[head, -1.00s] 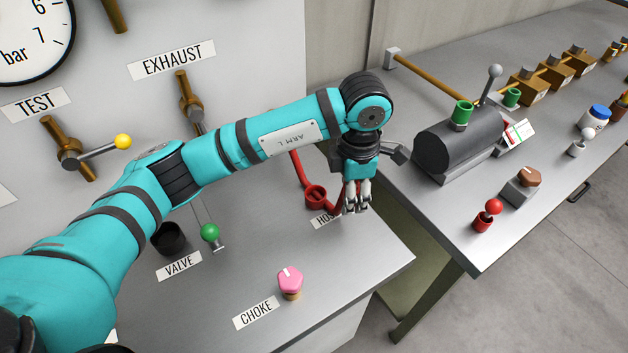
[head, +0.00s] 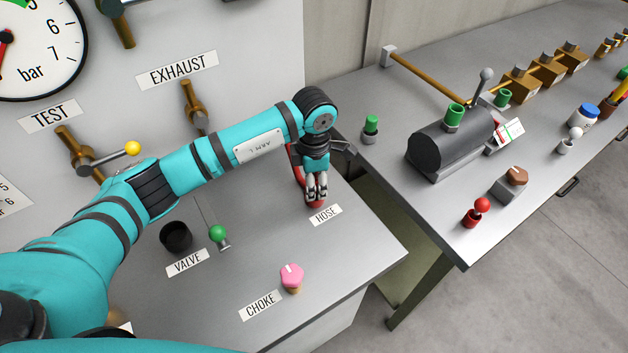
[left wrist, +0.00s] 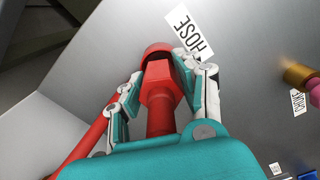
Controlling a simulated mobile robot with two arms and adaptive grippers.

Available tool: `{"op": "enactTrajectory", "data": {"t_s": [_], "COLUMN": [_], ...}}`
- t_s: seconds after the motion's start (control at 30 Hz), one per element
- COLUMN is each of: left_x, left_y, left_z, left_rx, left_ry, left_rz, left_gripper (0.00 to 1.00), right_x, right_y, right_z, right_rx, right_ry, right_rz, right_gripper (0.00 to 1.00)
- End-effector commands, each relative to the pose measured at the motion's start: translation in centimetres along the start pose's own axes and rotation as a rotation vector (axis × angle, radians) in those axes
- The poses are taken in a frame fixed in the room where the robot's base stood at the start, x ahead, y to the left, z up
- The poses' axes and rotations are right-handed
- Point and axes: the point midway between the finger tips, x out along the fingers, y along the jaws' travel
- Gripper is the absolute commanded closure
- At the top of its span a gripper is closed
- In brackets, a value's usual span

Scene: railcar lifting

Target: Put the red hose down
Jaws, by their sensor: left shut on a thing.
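My left gripper (head: 316,190) is shut on the end of the red hose and points down over the red hose holder (head: 317,205) beside the HOSE label (head: 326,215). In the left wrist view, the red hose (left wrist: 160,98) has a six-sided fitting between the two fingers. The round red holder (left wrist: 155,49) is right at the fitting's tip; I cannot tell how far the tip is inside it. In the head view, part of the hose (head: 293,160) shows left of the gripper, and the rest is hidden behind my arm. My right gripper is not in view.
The grey console top holds a black cup (head: 176,236), a green-knobbed valve lever (head: 218,234) and a pink choke knob (head: 291,275).

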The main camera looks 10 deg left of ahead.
Motion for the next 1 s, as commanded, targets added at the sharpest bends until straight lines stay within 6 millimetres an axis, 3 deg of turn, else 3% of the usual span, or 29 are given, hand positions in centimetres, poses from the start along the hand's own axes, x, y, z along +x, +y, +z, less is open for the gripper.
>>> {"op": "enactTrajectory", "data": {"t_s": [0.17,0.2,0.37,0.77,1.0], "left_x": [0.5,0.4,0.3,-0.5,-5.0], "left_y": [0.0,0.0,0.0,0.1,0.1], "left_z": [0.0,0.0,0.0,0.0,0.0], "left_rx": [0.0,0.0,0.0,0.0,0.001], "left_ry": [0.0,0.0,0.001,-0.001,-0.002], "left_rz": [0.0,-0.001,-0.001,0.002,0.006], "left_gripper": [1.0,0.63,0.42,0.42,0.42], "right_x": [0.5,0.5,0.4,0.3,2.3], "right_y": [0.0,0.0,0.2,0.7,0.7], "right_z": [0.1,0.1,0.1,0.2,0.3], "right_rx": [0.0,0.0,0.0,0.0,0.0], "right_ry": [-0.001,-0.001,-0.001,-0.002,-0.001], "right_rz": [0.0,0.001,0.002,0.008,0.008], "right_gripper": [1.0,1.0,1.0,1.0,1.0]}}
